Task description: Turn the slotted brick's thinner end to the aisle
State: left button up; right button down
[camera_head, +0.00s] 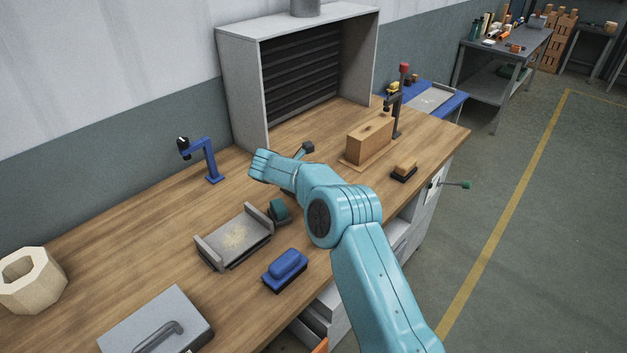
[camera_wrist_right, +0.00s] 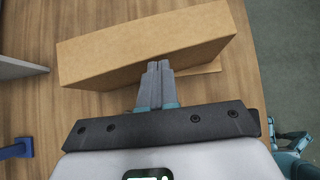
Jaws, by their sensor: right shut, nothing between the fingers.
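The tan brick (camera_head: 370,138) lies lengthwise on a thin wooden board (camera_head: 347,163) on the bench, beside a dark stand with a red knob. It fills much of the right wrist view (camera_wrist_right: 140,50). I cannot make out which end is thinner. My right gripper (camera_wrist_right: 158,68) is shut and empty, its fingertips close to or overlapping the brick's near long side; I cannot tell if they touch. In the head view my teal right arm reaches over the bench, its fingers not clearly seen. My left gripper is in neither view.
The stand (camera_head: 397,110) rises close behind the brick's right end. A brush (camera_head: 404,171) lies right of the brick near the bench edge. A grey hood (camera_head: 240,100) stands behind and a blue clamp (camera_head: 210,160) at left. The aisle floor (camera_head: 480,225) with a yellow line is right.

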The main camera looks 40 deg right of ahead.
jog(key=b+v, duration=0.2)
jog(key=v, duration=0.8)
jog(key=shift+a+r, duration=0.15)
jog(key=shift+r, duration=0.3)
jog(key=shift+w, duration=0.1)
